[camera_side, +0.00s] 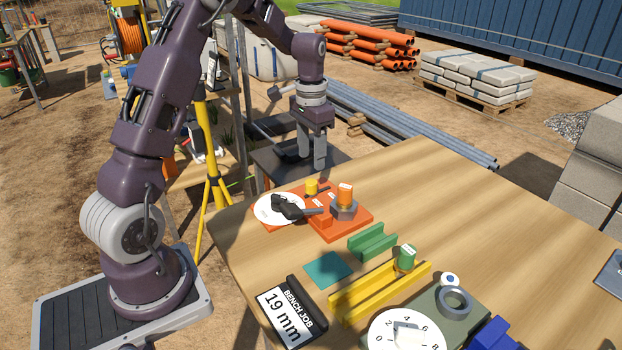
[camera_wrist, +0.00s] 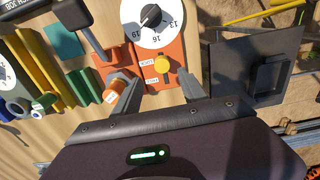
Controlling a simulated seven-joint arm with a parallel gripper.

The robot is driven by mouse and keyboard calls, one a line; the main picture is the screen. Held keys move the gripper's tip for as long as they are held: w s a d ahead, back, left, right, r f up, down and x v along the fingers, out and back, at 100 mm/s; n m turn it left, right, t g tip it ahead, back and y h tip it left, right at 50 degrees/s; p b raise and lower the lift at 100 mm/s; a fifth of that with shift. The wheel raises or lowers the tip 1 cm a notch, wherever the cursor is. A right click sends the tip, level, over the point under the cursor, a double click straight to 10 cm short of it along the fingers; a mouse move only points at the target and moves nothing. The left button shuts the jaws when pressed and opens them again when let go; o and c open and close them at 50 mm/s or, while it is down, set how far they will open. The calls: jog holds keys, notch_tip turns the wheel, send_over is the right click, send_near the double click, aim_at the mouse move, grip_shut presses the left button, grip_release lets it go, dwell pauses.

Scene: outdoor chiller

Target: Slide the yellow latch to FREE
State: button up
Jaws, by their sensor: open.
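The yellow latch (camera_side: 311,187) is a small round yellow knob on the orange board (camera_side: 352,229). In the wrist view the latch (camera_wrist: 162,64) sits below the white dial, beside two small white labels (camera_wrist: 148,62) whose words I cannot read surely. My gripper (camera_side: 312,162) is open and empty, pointing down above the far edge of the board, behind and above the latch. In the wrist view my gripper (camera_wrist: 161,86) has a finger on each side of the latch's column, and neither finger touches it.
A white dial (camera_side: 268,207) with a black pointer lies beside the latch. An orange-topped hex nut (camera_side: 344,207) stands close to the latch's right. A green channel block (camera_side: 372,242), yellow channel (camera_side: 380,289) and 19 mm sign (camera_side: 285,312) lie nearer.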

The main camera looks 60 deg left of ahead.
aim_at(311, 182)
jog(key=f, duration=0.8)
jog(key=shift+w+a, duration=0.1)
jog(key=shift+a, duration=0.1)
jog(key=shift+c, duration=0.2)
jog(key=shift+r, duration=0.1)
grip_shut()
